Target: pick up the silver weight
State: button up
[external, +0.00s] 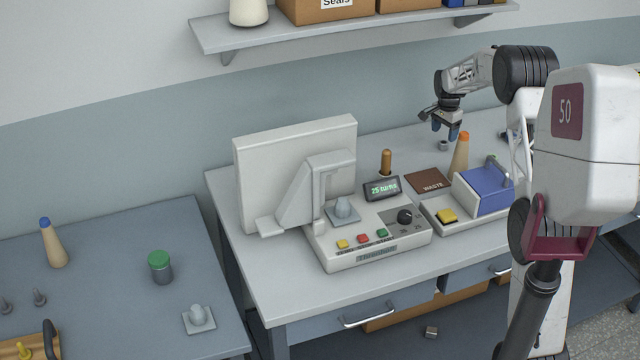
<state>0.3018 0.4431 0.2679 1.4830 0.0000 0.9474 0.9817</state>
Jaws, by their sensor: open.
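A small grey metal cylinder, which looks like the silver weight (443,146), stands on the right-hand table near its back edge. My gripper (446,131) points down just above it in the picture, with its fingers apart and nothing seen between them. I cannot tell the exact height gap or how well the two line up from this view.
An orange-topped cone (460,155) stands close to the right of the weight. A brown waste mat (430,182), a blue box unit (484,190) and a winding machine (370,232) with a large white panel (280,170) are nearby. A shelf (350,30) hangs above.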

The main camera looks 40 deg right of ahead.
jog(key=shift+f, duration=2.2)
jog(key=c, duration=1.1)
jog(key=shift+c, duration=0.2)
notch_tip(320, 180, up, 10)
